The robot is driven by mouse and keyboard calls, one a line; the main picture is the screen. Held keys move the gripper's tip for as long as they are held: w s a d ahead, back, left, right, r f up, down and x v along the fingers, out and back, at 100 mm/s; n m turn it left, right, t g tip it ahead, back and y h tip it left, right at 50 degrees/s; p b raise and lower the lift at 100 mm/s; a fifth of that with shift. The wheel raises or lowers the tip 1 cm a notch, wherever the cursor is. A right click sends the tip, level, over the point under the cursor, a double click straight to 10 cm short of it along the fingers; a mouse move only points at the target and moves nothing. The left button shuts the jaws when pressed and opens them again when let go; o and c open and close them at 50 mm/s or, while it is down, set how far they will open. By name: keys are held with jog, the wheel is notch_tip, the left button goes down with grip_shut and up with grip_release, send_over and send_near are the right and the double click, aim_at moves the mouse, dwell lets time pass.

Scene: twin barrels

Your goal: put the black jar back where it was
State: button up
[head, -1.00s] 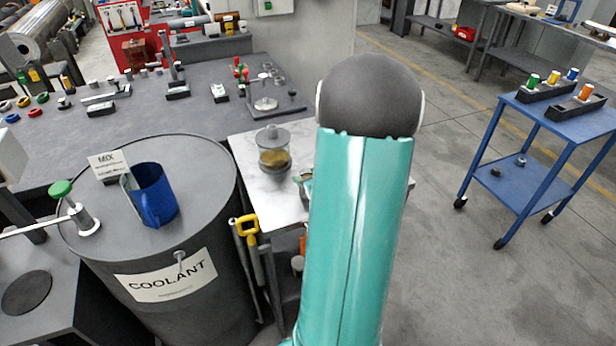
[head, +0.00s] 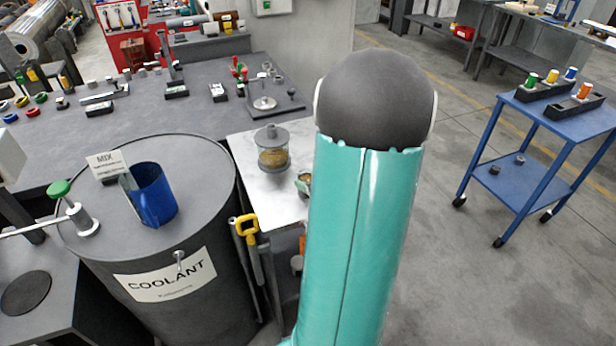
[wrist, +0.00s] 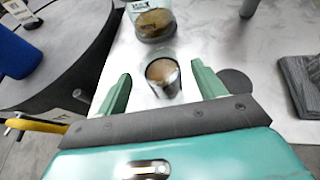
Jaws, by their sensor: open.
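My gripper (wrist: 160,74) is open in the wrist view, its two green fingers apart. A small open jar with brown contents (wrist: 162,76) shows between the fingertips, with a gap on each side; I cannot tell its depth relative to them. Its side looks dark and shiny, and I cannot tell for sure if it is the black jar. It stands on a pale marble top (wrist: 215,45). In the head view a small jar (head: 304,184) shows beside my arm, partly hidden. My arm hides the gripper there.
A lidded glass jar (head: 272,150) with brown contents stands behind, also in the wrist view (wrist: 154,22). A dark disc (wrist: 236,82) and a dark slab (wrist: 300,82) lie to the right.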

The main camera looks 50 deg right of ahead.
jog(key=v, duration=0.8)
jog(key=w+a+r+n+g+y, duration=0.1)
jog(key=w+a+r+n+y, duration=0.15)
jog(key=a+n, duration=0.45)
jog(key=w+a+r+n+g+y, duration=0.1)
jog(key=w+a+r+n+y, duration=0.2)
jog(key=a+n, duration=0.45)
jog(key=w+a+r+n+g+y, duration=0.1)
jog(key=w+a+n+y, duration=0.3)
jog(key=a, duration=0.6)
jog(key=s+a+r+n+g+h, duration=0.1)
jog(key=s+a+r+n+h, duration=0.1)
jog(key=a+n, duration=0.4)
jog(key=s+a+r+n+g+h, duration=0.2)
jog(key=a+n, duration=0.5)
jog(key=n, duration=0.8)
notch_tip(320, 180, up, 3)
jog(key=s+h, duration=0.1)
jog(key=s, duration=0.1)
jog(key=shift+s+a+g, duration=0.15)
jog(key=shift+s+g, duration=0.15)
jog(key=shift+s, duration=0.1)
